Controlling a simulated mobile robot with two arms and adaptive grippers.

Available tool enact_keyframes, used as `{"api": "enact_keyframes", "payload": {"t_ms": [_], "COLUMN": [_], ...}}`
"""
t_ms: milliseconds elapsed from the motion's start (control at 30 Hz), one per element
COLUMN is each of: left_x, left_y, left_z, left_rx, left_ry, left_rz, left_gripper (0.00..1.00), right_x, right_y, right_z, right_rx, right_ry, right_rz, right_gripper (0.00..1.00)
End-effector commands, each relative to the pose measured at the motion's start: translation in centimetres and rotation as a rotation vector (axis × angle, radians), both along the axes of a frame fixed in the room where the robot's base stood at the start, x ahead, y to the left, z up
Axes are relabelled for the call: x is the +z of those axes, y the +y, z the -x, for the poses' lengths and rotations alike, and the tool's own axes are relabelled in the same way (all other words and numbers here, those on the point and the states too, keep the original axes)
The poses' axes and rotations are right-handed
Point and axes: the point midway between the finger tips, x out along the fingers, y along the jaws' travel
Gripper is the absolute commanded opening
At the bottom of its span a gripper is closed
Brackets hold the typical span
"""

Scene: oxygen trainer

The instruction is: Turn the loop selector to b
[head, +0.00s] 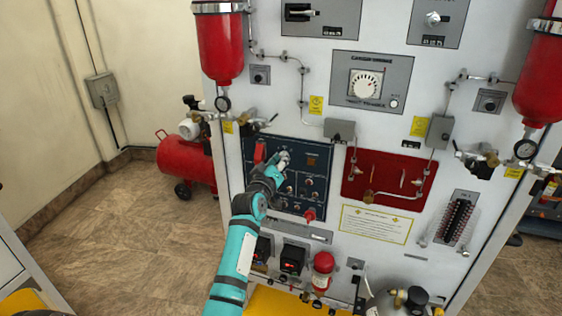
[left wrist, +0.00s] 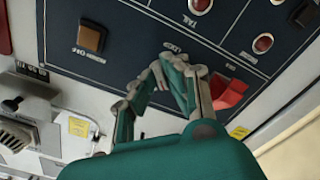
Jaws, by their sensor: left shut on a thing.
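The dark blue control panel (head: 318,150) is on the white trainer board, left of centre in the head view. My left gripper (head: 283,158) is at the panel's upper part, its arm coming up from below. In the left wrist view my left gripper (left wrist: 172,62) has its fingertips closed together against the panel face (left wrist: 130,60), just beside a small white label. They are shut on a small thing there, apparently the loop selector. The fingers hide it, so its pointing direction cannot be read. My right gripper is in neither view.
A red switch cover (left wrist: 232,95) stands out close beside the fingers; it also shows in the head view (head: 259,152). A square amber button (left wrist: 92,38) is on the other side. A red recessed panel (head: 385,180) lies to the right. Red cylinders (head: 218,45) hang above.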

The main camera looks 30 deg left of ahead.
Motion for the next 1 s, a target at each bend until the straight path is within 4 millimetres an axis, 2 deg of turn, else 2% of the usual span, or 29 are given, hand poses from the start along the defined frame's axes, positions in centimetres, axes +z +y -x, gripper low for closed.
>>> {"api": "enact_keyframes", "payload": {"t_ms": [267, 1000], "left_x": [-0.1, 0.0], "left_y": [0.1, 0.1], "left_z": [0.0, 0.0], "left_rx": [-0.001, -0.001], "left_ry": [0.046, 0.21], "left_rz": [-0.182, -0.865], "left_gripper": [0.0, 0.0], "right_x": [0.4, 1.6], "right_y": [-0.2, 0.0], "right_z": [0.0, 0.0], "right_rx": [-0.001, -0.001], "right_ry": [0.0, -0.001], "right_rz": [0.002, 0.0], "right_gripper": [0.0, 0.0]}}
